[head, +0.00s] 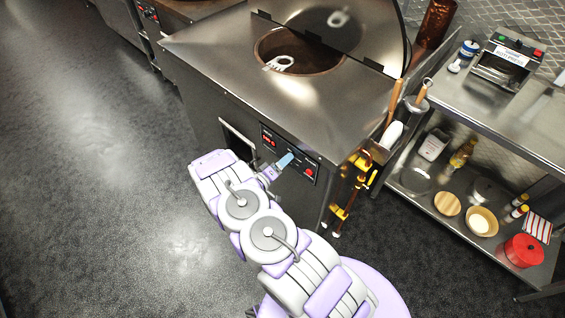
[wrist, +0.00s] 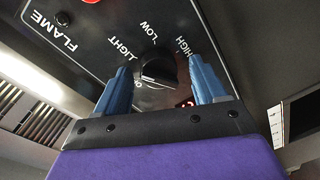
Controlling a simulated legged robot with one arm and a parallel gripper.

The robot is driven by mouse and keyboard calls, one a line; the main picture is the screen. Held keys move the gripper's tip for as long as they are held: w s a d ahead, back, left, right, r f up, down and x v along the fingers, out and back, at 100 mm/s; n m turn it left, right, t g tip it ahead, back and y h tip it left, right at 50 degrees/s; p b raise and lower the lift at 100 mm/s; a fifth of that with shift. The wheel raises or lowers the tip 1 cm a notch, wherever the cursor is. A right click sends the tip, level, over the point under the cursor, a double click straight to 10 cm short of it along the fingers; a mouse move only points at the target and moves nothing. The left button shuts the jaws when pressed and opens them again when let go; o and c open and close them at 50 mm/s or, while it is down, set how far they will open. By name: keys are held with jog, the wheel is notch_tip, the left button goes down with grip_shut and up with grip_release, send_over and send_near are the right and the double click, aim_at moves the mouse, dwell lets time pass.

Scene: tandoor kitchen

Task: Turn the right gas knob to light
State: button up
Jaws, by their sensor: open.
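A black gas knob (wrist: 158,70) sits on a dark control panel (wrist: 105,35) in the wrist view. The words LOW, LIGHT and HIGH are printed around it, and another label at its lower left is partly covered. I cannot tell exactly which mark the knob points at. My gripper (wrist: 159,66) is open, with one blue finger on each side of the knob. I cannot tell whether the fingers touch it. In the head view my gripper (head: 285,160) is at the panel (head: 299,161) on the front of the steel tandoor (head: 235,65), and it hides the knob.
The word FLAME and a red part (wrist: 91,1) lie at the upper left of the wrist view. Yellow gas piping (head: 354,187) hangs right of the panel. A steel shelf unit (head: 500,112) with jars and bowls stands at the right. The floor at the left is clear.

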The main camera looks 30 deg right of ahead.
jog(key=shift+s, duration=0.1)
jog(key=p+v, duration=0.2)
jog(key=v, duration=1.5)
jog(key=shift+a, duration=0.25)
